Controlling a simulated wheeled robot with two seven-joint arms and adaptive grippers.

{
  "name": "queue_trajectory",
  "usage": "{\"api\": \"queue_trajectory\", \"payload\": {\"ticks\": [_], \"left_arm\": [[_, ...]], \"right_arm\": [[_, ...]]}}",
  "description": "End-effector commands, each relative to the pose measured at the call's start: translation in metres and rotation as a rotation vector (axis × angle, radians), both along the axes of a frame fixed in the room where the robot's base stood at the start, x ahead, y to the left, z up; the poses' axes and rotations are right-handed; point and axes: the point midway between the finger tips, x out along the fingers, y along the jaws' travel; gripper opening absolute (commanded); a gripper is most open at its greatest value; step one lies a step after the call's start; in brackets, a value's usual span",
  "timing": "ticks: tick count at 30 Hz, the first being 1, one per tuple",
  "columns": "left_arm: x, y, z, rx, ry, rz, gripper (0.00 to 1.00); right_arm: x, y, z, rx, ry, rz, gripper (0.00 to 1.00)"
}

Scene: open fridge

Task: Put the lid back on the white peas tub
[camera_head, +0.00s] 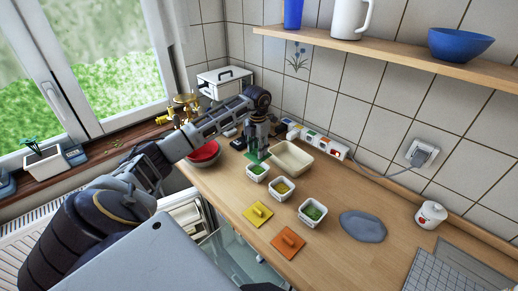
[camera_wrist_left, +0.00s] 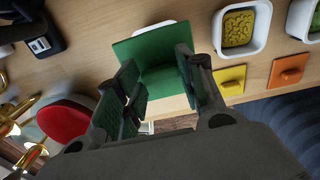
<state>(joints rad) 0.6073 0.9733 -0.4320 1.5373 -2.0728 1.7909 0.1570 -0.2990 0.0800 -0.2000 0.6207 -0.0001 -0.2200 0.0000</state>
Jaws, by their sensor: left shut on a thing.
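My left gripper (camera_head: 257,148) is shut on the green lid (camera_head: 257,157), a square plate. In the left wrist view, the gripper (camera_wrist_left: 163,84) has its two fingers on either side of the green lid (camera_wrist_left: 138,49). The lid is over or just behind a white tub with green contents (camera_head: 257,174); I cannot tell whether they touch. Beside it are a white tub with yellowish contents (camera_head: 282,189) and another with green contents (camera_head: 312,211), both uncovered. I cannot tell for sure which green contents are peas. My right gripper is not in view.
A yellow lid (camera_head: 257,213) and an orange lid (camera_head: 288,242) lie near the counter's front edge. A cream tray (camera_head: 291,158) stands behind the tubs, a red bowl (camera_head: 204,153) to the left, a grey-blue flat piece (camera_head: 363,226) to the right.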

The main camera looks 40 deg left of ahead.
Motion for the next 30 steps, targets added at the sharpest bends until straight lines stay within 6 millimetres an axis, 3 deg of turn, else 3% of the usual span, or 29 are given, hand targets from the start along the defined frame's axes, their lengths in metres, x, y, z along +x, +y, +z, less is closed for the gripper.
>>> {"api": "queue_trajectory", "payload": {"ticks": [14,30], "left_arm": [[0.0,0.0,-0.004,-0.001,0.0,0.0,0.22],[0.0,0.0,-0.033,-0.001,0.0,0.0,0.22]], "right_arm": [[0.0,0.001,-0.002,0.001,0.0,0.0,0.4],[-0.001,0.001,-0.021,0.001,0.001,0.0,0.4]]}}
